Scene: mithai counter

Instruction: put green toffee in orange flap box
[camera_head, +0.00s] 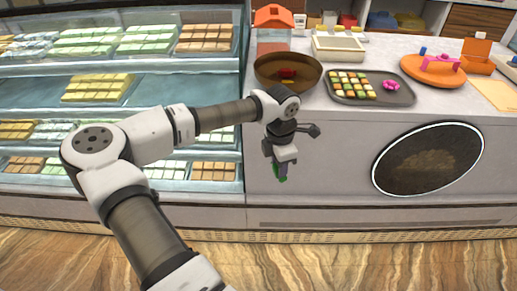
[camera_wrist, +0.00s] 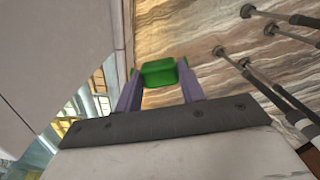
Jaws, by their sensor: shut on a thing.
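My gripper (camera_head: 280,171) hangs in front of the counter's front panel, below the counter top, pointing down. Its purple fingers are shut on the green toffee (camera_wrist: 159,73), which shows between the fingertips in the wrist view. In the head view only a small bit of the toffee's green (camera_head: 282,179) shows. An orange flap box (camera_head: 478,63) stands on the counter top at the far right, with its flap raised at the back. My gripper is well to the left of it and lower. The inside of the box is hard to make out.
On the counter top are a brown bowl (camera_head: 286,84), a grey tray (camera_head: 400,97) with several sweets, and an orange round stand (camera_head: 420,77) with pink and blue pieces. An orange-topped container (camera_head: 273,18) stands behind the bowl. A glass display case (camera_head: 120,105) is at left.

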